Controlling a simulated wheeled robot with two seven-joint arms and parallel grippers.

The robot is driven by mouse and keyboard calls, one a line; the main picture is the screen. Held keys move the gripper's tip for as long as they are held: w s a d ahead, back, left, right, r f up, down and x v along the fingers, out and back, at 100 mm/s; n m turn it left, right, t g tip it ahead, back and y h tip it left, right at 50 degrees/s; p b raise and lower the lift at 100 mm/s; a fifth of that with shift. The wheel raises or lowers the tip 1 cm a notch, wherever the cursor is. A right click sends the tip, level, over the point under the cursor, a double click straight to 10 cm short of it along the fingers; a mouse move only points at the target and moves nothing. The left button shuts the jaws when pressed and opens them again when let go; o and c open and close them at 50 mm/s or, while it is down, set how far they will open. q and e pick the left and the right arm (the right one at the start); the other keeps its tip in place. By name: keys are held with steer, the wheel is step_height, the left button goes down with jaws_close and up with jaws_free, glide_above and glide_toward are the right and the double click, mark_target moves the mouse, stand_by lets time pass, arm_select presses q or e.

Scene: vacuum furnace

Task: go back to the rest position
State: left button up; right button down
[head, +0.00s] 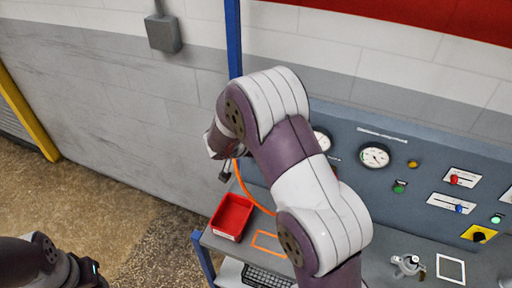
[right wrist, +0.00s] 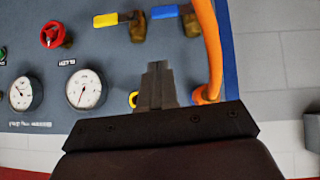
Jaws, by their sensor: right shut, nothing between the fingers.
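My right arm rises through the middle of the head view. Its gripper (head: 225,172) hangs at the far end of the arm, left of the panel and above the red bin, partly hidden by the arm. In the right wrist view the two fingers of my right gripper (right wrist: 155,88) are pressed together with nothing between them, in front of the panel and beside an orange hose. A dark part of my left arm shows at the bottom left corner of the head view; its fingers are not visible.
The panel (head: 420,165) carries gauges and knobs. An orange hose (right wrist: 209,45) runs close to my right gripper, near yellow (right wrist: 106,20) and blue (right wrist: 165,12) valve handles. A blue post (head: 233,40) stands behind my arm.

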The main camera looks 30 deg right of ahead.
steer(key=shift+v, duration=0.95)
steer(key=shift+d, duration=0.15)
